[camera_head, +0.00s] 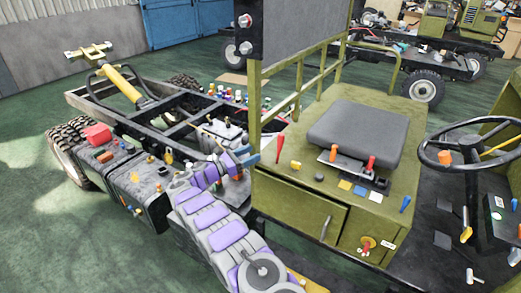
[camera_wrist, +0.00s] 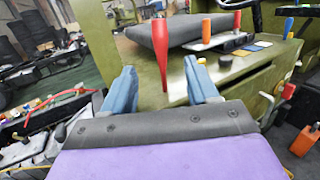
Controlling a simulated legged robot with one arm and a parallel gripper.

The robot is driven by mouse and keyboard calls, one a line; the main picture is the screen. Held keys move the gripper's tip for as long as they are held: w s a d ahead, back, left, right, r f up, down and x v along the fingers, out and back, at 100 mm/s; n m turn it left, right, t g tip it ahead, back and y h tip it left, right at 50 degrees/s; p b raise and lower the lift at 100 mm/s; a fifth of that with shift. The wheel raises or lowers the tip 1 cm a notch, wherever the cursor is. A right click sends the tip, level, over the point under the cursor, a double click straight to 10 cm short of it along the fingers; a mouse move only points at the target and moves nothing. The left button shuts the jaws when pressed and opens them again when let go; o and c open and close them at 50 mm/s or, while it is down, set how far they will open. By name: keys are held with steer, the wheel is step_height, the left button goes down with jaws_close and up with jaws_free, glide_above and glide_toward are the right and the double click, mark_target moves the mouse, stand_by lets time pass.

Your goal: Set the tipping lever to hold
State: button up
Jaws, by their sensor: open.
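A tapered red lever (camera_wrist: 160,52) stands upright between the two blue fingers of my gripper (camera_wrist: 162,88) in the wrist view, just beyond the tips. It also shows in the head view as a red handle (camera_head: 280,142) on the left edge of the olive seat box. My gripper (camera_head: 247,156) is open, to the left of this lever and apart from it.
The grey seat cushion (camera_head: 358,133) and olive rails (camera_head: 297,90) rise behind the red lever. A steering wheel (camera_head: 470,146) is at right.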

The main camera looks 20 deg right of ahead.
steer(key=shift+v, duration=0.75)
steer(key=shift+c, duration=0.2)
